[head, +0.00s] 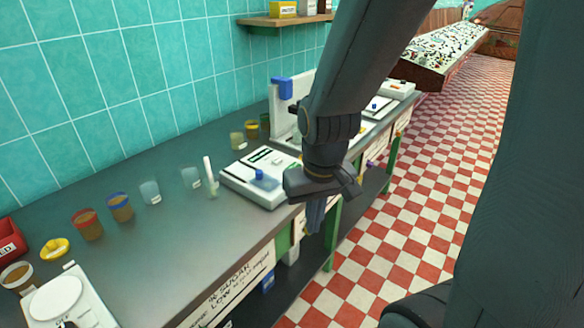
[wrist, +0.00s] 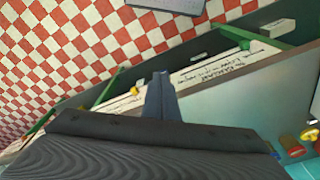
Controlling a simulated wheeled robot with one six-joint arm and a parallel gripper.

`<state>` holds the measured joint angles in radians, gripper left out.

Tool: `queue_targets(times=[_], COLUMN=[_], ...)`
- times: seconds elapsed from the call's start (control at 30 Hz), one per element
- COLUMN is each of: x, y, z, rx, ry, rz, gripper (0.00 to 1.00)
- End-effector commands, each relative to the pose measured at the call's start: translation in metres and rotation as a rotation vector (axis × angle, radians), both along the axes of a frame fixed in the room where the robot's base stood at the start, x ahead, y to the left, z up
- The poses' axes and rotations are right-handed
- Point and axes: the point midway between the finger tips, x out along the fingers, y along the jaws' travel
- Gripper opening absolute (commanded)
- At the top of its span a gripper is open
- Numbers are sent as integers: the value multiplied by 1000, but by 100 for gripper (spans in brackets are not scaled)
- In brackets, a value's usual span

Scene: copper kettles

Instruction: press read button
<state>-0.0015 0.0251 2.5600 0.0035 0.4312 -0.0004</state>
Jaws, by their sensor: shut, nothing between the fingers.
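A white benchtop instrument (head: 240,182) with dark panels and a small blue part (head: 259,174) on top sits near the front edge of the grey counter. No button marked as read can be made out; lettering on the instrument is too small to read. My gripper (head: 315,222) is shut and empty, pointing down, to the right of the instrument and just off the counter's front edge. It also shows in the wrist view (wrist: 161,76), in front of the counter's labelled front.
The counter (head: 130,260) holds several coloured cups, a white tube (head: 209,172) and a white scale (head: 62,300). Another white device with a blue top (head: 282,88) stands behind my arm. Checkered floor (head: 440,150) lies open to the right.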

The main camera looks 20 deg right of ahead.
Motion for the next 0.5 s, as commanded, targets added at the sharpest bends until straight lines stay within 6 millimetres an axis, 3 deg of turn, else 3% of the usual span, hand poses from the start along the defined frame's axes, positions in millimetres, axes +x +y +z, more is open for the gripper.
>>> queue_targets(times=[0.17, 0.27, 0.37, 0.5], x=[7, 26, 58, 116], y=[-3, -10, -21, -38], z=[2, 7, 15, 28], rx=[-4, -14, -21, -5], ry=[-13, -50, -117, -242], rz=[-15, -53, -117, -225], gripper=[0, 0, 0, 0])
